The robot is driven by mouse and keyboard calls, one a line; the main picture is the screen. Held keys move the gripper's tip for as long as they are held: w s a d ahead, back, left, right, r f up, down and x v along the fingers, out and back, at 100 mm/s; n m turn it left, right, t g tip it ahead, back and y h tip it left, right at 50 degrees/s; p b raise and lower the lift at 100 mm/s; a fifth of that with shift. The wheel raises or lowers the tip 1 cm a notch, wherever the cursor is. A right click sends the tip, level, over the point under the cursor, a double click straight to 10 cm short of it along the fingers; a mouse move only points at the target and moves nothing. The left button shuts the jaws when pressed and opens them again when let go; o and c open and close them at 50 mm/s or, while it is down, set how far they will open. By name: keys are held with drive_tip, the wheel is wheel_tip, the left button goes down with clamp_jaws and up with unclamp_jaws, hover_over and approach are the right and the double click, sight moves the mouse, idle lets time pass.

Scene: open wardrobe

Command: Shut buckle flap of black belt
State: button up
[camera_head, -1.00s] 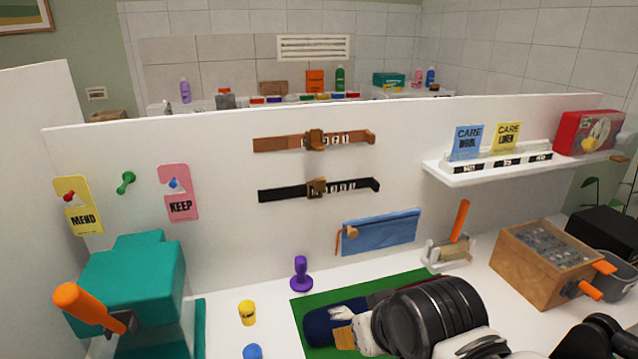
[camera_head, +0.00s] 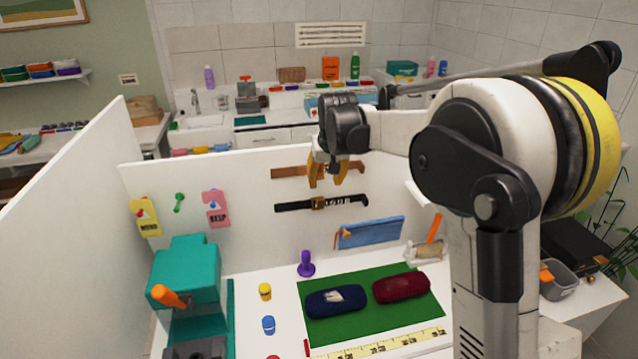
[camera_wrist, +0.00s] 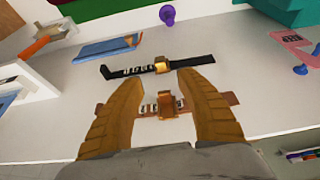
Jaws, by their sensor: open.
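The black belt (camera_head: 290,206) hangs level on the white panel, with lettered beads on it and a gold-brown buckle (camera_head: 318,203). In the wrist view, the black belt (camera_wrist: 195,60) lies just beyond my fingertips, and its buckle (camera_wrist: 162,65) shows between them. I cannot tell how far the buckle flap stands open. My gripper (camera_head: 327,182) is open and empty, in front of the panel near the brown belt and above the black one. In the wrist view, my gripper (camera_wrist: 160,78) has its yellow-brown fingers spread wide.
The brown belt (camera_head: 290,172) is partly hidden behind my gripper; its buckle (camera_wrist: 167,105) shows between my fingers. A blue pouch (camera_head: 372,232) hangs below right.

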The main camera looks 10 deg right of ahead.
sight(321, 199)
drive_tip(key=x, duration=1.1)
drive_tip(key=shift+w+f+b, duration=0.1)
drive_tip(key=shift+w+b, duration=0.15)
drive_tip(key=shift+b, duration=0.05)
clamp_jaws()
